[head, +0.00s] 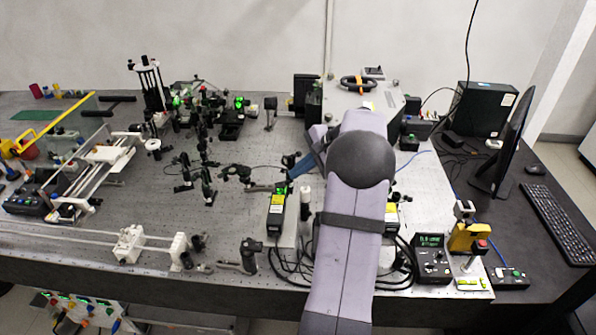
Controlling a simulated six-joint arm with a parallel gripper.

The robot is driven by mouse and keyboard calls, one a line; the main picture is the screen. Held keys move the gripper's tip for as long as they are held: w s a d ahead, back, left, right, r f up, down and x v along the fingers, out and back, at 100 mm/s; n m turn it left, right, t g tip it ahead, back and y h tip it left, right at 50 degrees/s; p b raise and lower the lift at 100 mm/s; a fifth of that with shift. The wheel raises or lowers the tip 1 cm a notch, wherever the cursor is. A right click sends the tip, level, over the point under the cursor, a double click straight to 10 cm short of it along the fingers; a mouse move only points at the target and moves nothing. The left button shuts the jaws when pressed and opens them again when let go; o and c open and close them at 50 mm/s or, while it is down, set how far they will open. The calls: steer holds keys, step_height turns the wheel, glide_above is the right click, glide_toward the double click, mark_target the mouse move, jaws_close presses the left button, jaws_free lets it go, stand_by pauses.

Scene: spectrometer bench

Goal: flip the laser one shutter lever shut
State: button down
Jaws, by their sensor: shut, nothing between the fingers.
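A black laser box with a yellow label (277,212) stands on the bench left of my arm. A second box with a yellow label (392,216) shows partly behind my arm on the right. I cannot read which one is laser one. The shutter lever is too small to make out. My gripper (293,172) is small and partly hidden by my wrist; it is shut and empty, just above and right of that mount. I cannot tell whether it touches anything.
Optic mounts (205,185) crowd the bench to the left. A white post (305,196) and black cables (290,262) are near the left laser box. A display controller (432,258) stands right of my arm. A large beige housing (345,97) stands behind.

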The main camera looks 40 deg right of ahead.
steer(key=a+r+p, duration=0.3)
steer(key=r+p, duration=0.3)
steer(key=r, duration=0.3)
steer(key=shift+s+r, duration=0.15)
steer(key=shift+r, duration=0.1)
stand_by(0.5)
